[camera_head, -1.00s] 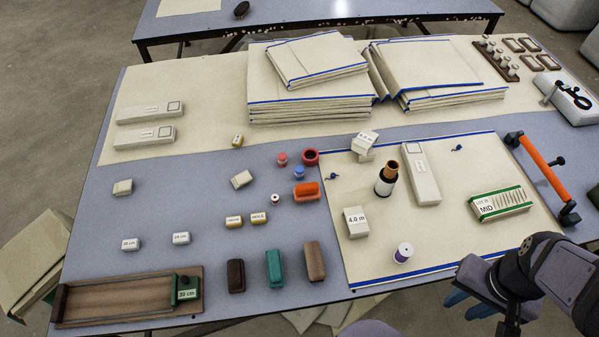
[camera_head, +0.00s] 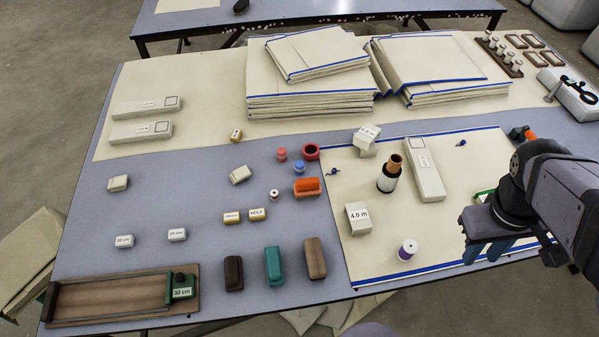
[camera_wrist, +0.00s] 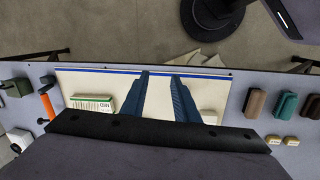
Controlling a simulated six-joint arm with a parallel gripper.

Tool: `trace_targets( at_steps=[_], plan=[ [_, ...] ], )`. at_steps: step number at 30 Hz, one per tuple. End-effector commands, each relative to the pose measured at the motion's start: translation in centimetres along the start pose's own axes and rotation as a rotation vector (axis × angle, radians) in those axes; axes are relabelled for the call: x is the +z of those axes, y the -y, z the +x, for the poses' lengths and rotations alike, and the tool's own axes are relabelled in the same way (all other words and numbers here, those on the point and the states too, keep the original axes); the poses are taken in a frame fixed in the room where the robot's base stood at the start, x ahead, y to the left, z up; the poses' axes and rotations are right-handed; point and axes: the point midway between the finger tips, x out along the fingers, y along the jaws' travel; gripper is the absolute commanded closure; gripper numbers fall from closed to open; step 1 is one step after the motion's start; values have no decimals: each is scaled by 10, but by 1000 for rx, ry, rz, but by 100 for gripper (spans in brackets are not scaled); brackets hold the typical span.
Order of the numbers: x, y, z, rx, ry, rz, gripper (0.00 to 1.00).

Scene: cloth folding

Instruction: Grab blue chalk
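A small round blue piece (camera_head: 299,167) stands on the grey table among small red and white round pieces, left of the cream cloth. A teal block (camera_head: 273,265) lies nearer the front edge; it also shows at the right of the wrist view (camera_wrist: 285,104). I cannot tell which of these is the blue chalk, as no label is readable. My gripper (camera_head: 487,252) is over the front right of the cloth, far to the right of both pieces. In the wrist view, its two blue fingers (camera_wrist: 160,76) are apart with nothing between them.
A dark brown block (camera_head: 233,273) and a tan block (camera_head: 315,258) flank the teal one. Folded cloth stacks (camera_head: 310,108) lie behind.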

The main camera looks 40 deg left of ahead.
Motion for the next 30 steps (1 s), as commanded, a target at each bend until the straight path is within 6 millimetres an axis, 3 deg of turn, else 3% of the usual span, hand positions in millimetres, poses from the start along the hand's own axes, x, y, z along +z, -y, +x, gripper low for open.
trace_targets(
  at_steps=[1, 5, 8, 11, 15, 18, 21, 30],
  plan=[
    [-20, 3, 9, 35, -2, -115, 72],
    [-82, 12, 11, 167, -2, -481, 72],
    [-139, 33, 7, 301, 8, -798, 72],
    [-195, 68, 0, 450, 24, -1098, 72],
    [-260, 138, -17, 682, 63, -1468, 72],
    [-289, 188, -32, 834, 99, -1659, 72],
    [-305, 228, -45, 954, 129, -1784, 72],
    [-319, 322, -69, 1215, 206, -1996, 72]
  ],
)
